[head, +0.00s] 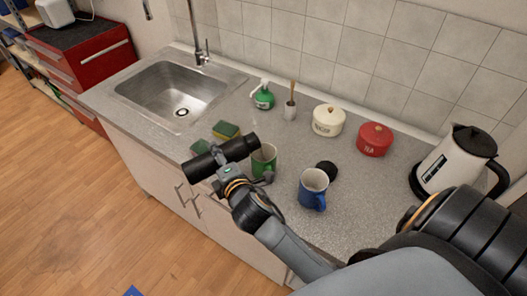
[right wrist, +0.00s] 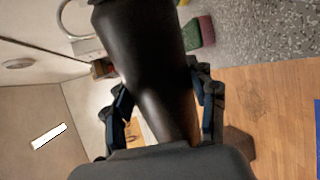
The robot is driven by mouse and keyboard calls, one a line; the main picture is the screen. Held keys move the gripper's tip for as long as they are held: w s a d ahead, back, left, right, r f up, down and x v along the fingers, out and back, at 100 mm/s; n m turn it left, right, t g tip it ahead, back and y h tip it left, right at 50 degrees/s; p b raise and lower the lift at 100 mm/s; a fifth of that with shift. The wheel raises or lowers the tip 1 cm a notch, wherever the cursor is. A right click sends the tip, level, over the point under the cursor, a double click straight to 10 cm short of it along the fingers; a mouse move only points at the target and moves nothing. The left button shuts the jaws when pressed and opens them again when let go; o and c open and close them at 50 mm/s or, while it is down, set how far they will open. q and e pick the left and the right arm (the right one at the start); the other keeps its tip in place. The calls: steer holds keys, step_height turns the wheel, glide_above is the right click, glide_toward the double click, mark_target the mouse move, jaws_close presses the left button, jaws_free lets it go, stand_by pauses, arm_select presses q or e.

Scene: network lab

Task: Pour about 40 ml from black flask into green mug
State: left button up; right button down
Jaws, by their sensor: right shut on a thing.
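The black flask (head: 234,149) is in my right gripper (head: 222,168), which is shut around its body; the fingers also show on both sides of it in the right wrist view (right wrist: 160,92). The flask lies nearly horizontal, above the counter's front edge. The green mug (head: 265,160) stands upright on the counter just right of the flask. The flask's right end is close to the mug's rim in the picture; I cannot tell whether it is over the opening. No liquid stream shows, and the mug's inside is mostly hidden. My left gripper is out of view.
A blue mug (head: 313,187) and a black round lid-like piece (head: 327,170) stand right of the green mug. Sponges (head: 226,130) and the sink (head: 175,92) are to the left. Behind are a green bottle (head: 264,98), cream (head: 328,121) and red (head: 374,140) canisters; a kettle (head: 452,165) is right.

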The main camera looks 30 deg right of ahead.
steer(key=shift+r, duration=0.15)
steer(key=shift+f, duration=0.25)
steer(key=f+n+b, duration=0.1)
steer(key=b, duration=0.2)
steer(key=shift+d+f+h, duration=0.2)
steer(key=shift+h, duration=0.2)
steer(key=shift+s+d+f+n+h, duration=0.1)
steer(key=shift+f+n+h, duration=0.2)
steer(key=shift+n, duration=0.5)
steer(key=shift+p, duration=0.3)
steer(key=shift+d+n, duration=0.2)
steer(key=shift+n, duration=0.2)
steer(key=shift+d+f+n+h, duration=0.25)
steer(key=shift+d+n+h, duration=0.05)
steer(key=shift+n, duration=0.2)
steer(key=shift+p, duration=0.3)
